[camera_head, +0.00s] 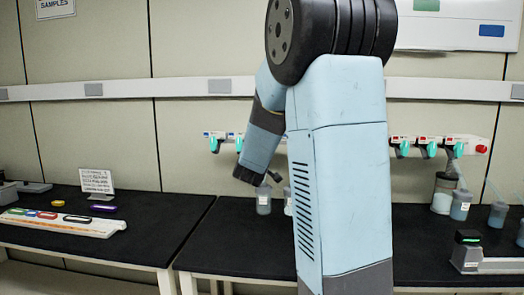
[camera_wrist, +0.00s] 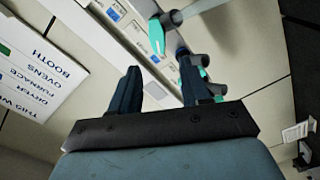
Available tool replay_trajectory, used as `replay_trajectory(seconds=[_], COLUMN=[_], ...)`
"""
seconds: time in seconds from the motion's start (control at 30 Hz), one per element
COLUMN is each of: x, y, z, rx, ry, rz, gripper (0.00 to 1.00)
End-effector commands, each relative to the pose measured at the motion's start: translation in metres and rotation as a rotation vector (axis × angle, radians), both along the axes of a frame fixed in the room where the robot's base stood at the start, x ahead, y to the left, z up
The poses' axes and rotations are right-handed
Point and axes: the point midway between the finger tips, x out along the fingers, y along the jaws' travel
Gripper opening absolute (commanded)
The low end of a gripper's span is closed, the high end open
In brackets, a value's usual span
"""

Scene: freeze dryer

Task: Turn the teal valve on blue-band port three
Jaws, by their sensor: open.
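The white port manifold (camera_head: 425,141) runs along the back wall with several teal valves on it. In the head view, teal valves show at the left (camera_head: 214,144) and the right (camera_head: 404,148); my arm hides the middle ones. Band colours are too small to match to port numbers. In the wrist view, my gripper (camera_wrist: 158,78) is open and empty, its fingers pointing toward the manifold (camera_wrist: 125,30). One teal valve (camera_wrist: 157,36) is beyond the fingertips, and another teal valve (camera_wrist: 204,73) is close by the right finger; I cannot tell whether they touch.
Flasks (camera_head: 263,202) hang or stand below the manifold, with more containers (camera_head: 460,205) at the right. A black bench (camera_head: 430,245) lies underneath. A rack (camera_head: 65,222) and a small sign (camera_head: 97,181) are on the left bench. A wall board (camera_wrist: 35,65) shows in the wrist view.

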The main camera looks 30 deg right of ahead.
Motion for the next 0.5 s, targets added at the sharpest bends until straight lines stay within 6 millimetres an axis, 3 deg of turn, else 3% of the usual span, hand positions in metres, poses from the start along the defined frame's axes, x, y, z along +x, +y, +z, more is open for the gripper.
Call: replay_trajectory(seconds=[0.2,0.5], x=[-0.021,-0.027], y=[0.014,0.019], z=[0.000,0.000], rx=[0.001,0.000], ry=[0.000,0.000], rz=[0.000,0.000], gripper=[0.47,0.47])
